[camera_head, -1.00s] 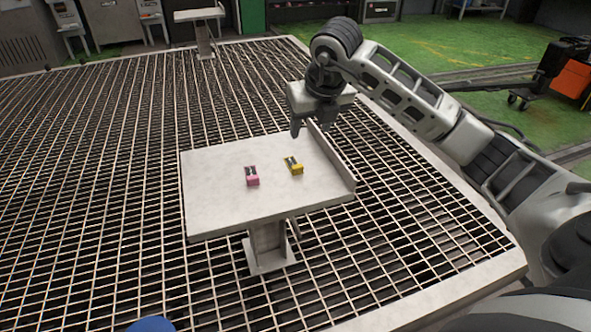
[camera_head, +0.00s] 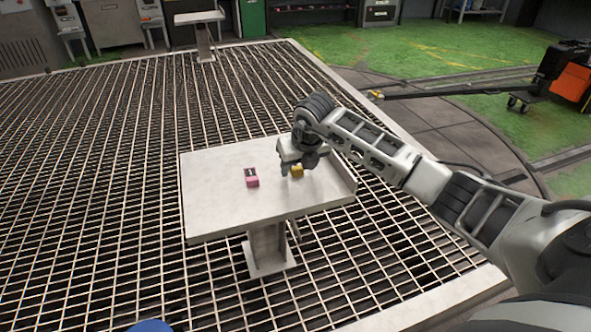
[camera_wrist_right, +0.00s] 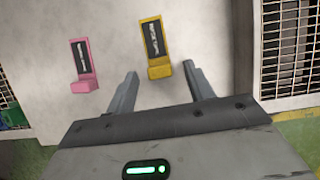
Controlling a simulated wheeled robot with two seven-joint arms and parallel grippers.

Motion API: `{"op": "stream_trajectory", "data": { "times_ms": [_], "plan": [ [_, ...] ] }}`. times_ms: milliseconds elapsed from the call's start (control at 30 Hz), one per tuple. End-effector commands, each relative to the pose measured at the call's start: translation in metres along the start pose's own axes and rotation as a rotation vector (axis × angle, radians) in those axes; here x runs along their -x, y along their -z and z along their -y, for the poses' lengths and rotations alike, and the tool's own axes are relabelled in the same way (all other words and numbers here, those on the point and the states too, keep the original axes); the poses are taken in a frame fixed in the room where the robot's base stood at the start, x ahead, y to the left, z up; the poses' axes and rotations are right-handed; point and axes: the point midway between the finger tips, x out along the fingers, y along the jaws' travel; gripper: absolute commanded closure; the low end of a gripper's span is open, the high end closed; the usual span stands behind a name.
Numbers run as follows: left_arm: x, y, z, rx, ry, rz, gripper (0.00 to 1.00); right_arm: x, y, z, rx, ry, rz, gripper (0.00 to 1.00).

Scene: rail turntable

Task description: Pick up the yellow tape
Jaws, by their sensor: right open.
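The yellow tape (camera_head: 297,172) lies on the pale table (camera_head: 215,200), right of its middle, partly hidden by my right gripper in the head view. In the right wrist view the yellow tape (camera_wrist_right: 155,48) is a yellow piece with a dark labelled face, lying just beyond the fingertips. My right gripper (camera_head: 298,172) is open and empty above the table, close to the tape. In the wrist view its two fingers (camera_wrist_right: 160,75) are spread, with the tape's near end roughly between their tips. My left gripper is not in view.
A pink piece of similar shape (camera_head: 251,178) lies left of the yellow tape, also in the wrist view (camera_wrist_right: 82,66). The table has a raised lip (camera_head: 335,175) along its right edge. Metal grating surrounds the table. The table's left part is clear.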

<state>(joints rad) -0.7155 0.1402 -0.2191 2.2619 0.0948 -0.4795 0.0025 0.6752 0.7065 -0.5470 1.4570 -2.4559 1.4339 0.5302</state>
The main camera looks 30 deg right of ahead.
Motion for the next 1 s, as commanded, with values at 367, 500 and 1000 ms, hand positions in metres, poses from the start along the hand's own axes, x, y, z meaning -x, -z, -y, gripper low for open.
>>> {"op": "stream_trajectory", "data": {
  "times_ms": [367,500,1000],
  "plan": [
    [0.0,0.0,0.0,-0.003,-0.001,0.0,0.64,-0.003,0.0,0.0,0.001,0.0,0.0,0.75],
    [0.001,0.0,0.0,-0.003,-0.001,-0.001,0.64,-0.003,0.0,0.0,0.0,0.0,0.0,0.95],
    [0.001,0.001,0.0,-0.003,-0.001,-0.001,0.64,0.014,-0.008,0.0,0.0,0.0,0.003,0.95]
  ]
}}
